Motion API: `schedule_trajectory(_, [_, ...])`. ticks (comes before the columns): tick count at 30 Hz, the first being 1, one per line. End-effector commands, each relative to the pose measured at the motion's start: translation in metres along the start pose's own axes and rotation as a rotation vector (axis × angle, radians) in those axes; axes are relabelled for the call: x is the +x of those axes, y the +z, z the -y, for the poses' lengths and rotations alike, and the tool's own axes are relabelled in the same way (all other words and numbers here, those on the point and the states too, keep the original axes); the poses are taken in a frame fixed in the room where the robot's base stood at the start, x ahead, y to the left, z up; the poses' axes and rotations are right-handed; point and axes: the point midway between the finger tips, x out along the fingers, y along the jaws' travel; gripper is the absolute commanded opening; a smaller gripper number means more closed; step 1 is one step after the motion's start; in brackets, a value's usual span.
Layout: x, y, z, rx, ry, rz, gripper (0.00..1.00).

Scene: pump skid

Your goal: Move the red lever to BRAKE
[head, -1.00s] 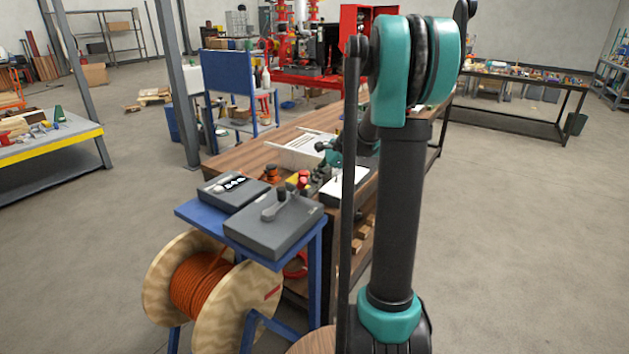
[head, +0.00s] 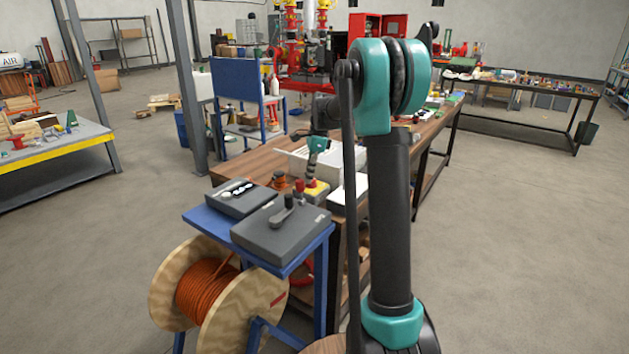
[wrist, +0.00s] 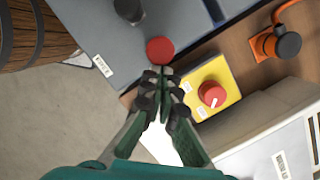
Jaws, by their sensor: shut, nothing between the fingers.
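In the wrist view the red lever's round red knob (wrist: 160,50) is just beyond my fingertips, over the edge of a grey box (wrist: 90,25). A dark knob or hub (wrist: 128,10) is on the box farther up. A small white label (wrist: 103,66) lies on the box; its word is too small to read surely. My gripper (wrist: 160,74) is shut and empty, close to the red knob; contact cannot be told. In the head view my gripper (head: 312,180) points down behind the grey lever box (head: 275,235), whose grey lever arm (head: 281,217) shows.
A yellow box with a red knob (wrist: 212,93) sits right beside my fingers. An orange and black part (wrist: 275,43) lies on the wooden bench (head: 250,165). A blue stand (head: 205,217) bears the boxes. A cable reel (head: 205,295) stands below it.

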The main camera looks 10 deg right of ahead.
Motion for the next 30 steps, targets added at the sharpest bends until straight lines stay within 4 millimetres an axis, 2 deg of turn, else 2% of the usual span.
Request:
schedule_trajectory(6, [0.002, 0.012, 0.012, -0.002, -0.001, 0.002, 0.0])
schedule_trajectory(15, [0.001, 0.012, 0.011, -0.002, -0.001, 0.003, 0.0])
schedule_trajectory(30, [-0.014, 0.015, 0.011, -0.002, -0.002, 0.003, 0.0])
